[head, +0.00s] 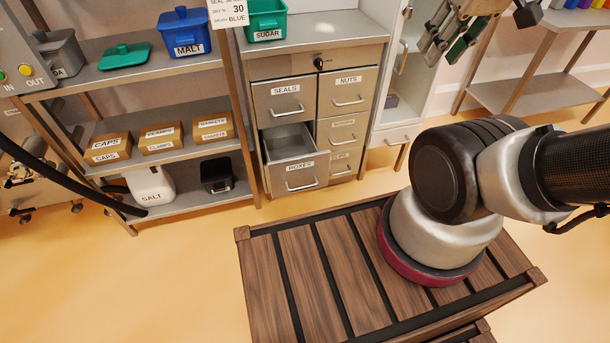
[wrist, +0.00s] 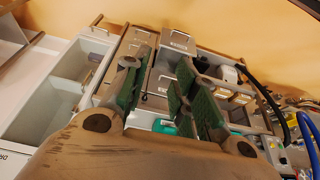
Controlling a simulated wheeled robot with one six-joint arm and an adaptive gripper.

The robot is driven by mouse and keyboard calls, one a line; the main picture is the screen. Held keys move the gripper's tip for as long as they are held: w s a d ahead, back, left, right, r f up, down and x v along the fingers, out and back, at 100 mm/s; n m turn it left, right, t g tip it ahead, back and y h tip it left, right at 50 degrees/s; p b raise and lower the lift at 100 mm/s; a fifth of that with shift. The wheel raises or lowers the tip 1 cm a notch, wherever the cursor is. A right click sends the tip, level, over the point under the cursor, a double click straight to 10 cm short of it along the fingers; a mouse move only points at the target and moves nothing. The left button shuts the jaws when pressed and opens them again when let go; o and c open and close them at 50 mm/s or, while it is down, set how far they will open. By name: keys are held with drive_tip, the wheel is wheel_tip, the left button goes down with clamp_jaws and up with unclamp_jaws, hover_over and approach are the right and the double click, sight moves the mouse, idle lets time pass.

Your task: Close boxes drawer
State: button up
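The boxes drawer (head: 301,174) is the lower left drawer of a grey cabinet (head: 325,62). It stands pulled out, its inside looks empty, and it has a bar handle on its labelled front. In the wrist view, a pulled-out drawer with a pale label and handle, apparently this one (wrist: 177,47), shows beyond my fingers. My gripper (head: 446,38) is at the top right of the head view, right of the cabinet and apart from the drawer. Its green-padded fingers are spread and empty in the wrist view (wrist: 158,95).
The other cabinet drawers, such as seals (head: 286,100) and nuts (head: 347,92), look shut. Shelves with bins and cartons (head: 160,138) stand left. A glass-fronted cabinet (head: 412,65) stands right. My slatted wooden base is in front, with some open floor (head: 200,230) before the drawer.

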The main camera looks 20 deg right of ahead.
drive_tip(key=w+a+f+n+g, duration=0.1)
drive_tip(key=a+f+g, duration=0.1)
drive_tip(key=f, duration=0.1)
drive_tip(key=w+a+f+n+g+h, duration=0.1)
drive_tip(key=w+a+f+g, duration=0.1)
drive_tip(key=f, duration=0.2)
drive_tip(key=w+a+f+n+g, duration=0.2)
drive_tip(key=f, duration=0.2)
drive_tip(key=shift+w+a+f, duration=0.2)
drive_tip(key=shift+a+f, duration=0.05)
clamp_jaws()
drive_tip(key=w+a+f+n+g+h, duration=0.1)
drive_tip(key=w+f+n+g+h, duration=0.15)
drive_tip(key=f, duration=0.35)
drive_tip(key=w+a+f+n+g+h, duration=0.1)
drive_tip(key=w+a+f+n+h, duration=0.1)
drive_tip(key=f+n+h, duration=0.3)
drive_tip(key=n+t+h, duration=0.4)
drive_tip(key=n+t, duration=1.4)
drive_tip(key=n, duration=1.6)
approach(324, 155)
drive_tip(key=s+d, duration=0.1)
drive_tip(key=d, duration=0.2)
drive_tip(key=shift+m, duration=0.25)
drive_tip(key=shift+w, duration=2.15)
